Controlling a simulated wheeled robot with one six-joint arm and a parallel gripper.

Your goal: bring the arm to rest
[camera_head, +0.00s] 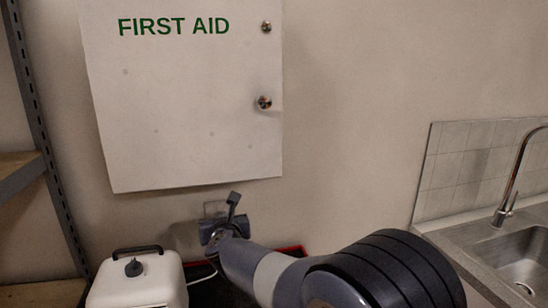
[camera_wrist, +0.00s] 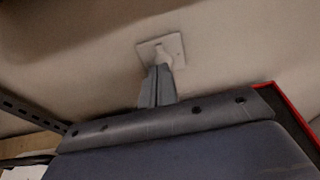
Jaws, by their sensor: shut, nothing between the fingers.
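My gripper (camera_head: 234,198) is at the end of my arm, in front of the wall below the first aid cabinet. In the wrist view my gripper (camera_wrist: 158,72) has its two grey fingers together, with nothing held between them. The fingertips point at a pale wall plate (camera_wrist: 174,46) and overlap its lower part in that view. I cannot tell whether they touch it. The wall plate (camera_head: 213,206) is mostly hidden behind my gripper in the head view. My arm reaches in from the lower right.
A white first aid cabinet (camera_head: 190,110) hangs above. A white container with a black handle (camera_head: 138,284) stands at the lower left, near a metal shelf rack (camera_head: 40,130). A red-edged dark object (camera_head: 291,249) lies behind my arm. A sink (camera_head: 525,268) is at right.

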